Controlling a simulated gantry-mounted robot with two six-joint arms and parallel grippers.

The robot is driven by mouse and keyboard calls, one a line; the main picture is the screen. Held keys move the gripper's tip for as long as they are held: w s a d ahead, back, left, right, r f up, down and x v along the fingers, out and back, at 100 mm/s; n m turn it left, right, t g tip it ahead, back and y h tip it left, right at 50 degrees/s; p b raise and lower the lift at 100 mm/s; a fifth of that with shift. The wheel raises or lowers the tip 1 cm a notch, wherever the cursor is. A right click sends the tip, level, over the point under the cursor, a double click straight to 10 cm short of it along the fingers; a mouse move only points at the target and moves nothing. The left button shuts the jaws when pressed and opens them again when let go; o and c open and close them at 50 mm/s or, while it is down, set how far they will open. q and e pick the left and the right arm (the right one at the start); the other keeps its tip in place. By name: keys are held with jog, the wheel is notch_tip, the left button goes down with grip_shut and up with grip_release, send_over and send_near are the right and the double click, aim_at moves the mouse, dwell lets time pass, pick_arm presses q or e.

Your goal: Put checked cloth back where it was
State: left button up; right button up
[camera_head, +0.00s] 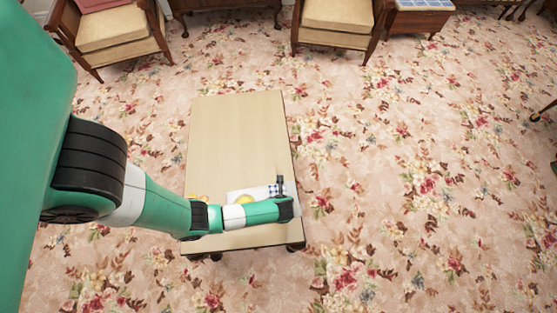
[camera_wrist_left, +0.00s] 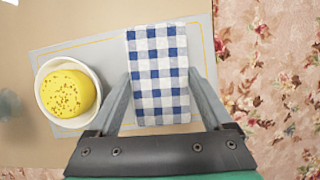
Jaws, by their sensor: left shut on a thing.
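The blue-and-white checked cloth (camera_wrist_left: 158,70) lies folded in a long strip in the left wrist view, over a grey placemat (camera_wrist_left: 105,62). It also shows in the head view (camera_head: 271,190), small, by the gripper. My left gripper (camera_wrist_left: 160,80) has a finger along each side of the cloth and is shut on it. In the head view the left gripper (camera_head: 281,184) is above the near right part of the table. I cannot tell whether the cloth touches the placemat. My right gripper is not in view.
A white bowl (camera_wrist_left: 40,78) with a yellow speckled thing (camera_wrist_left: 68,93) sits left of the cloth on the placemat. The far part of the wooden table (camera_head: 236,130) is bare. Armchairs stand beyond.

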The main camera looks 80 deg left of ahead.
pick_arm(q)
jog(key=shift+f, duration=0.3)
jog(key=o, duration=1.3)
jog(key=shift+c, duration=0.2)
jog(key=shift+r, duration=0.35)
jog(key=p+v, duration=0.7)
jog(key=v, duration=0.4)
jog(key=shift+d+r, duration=0.2)
jog(key=shift+r, duration=0.15)
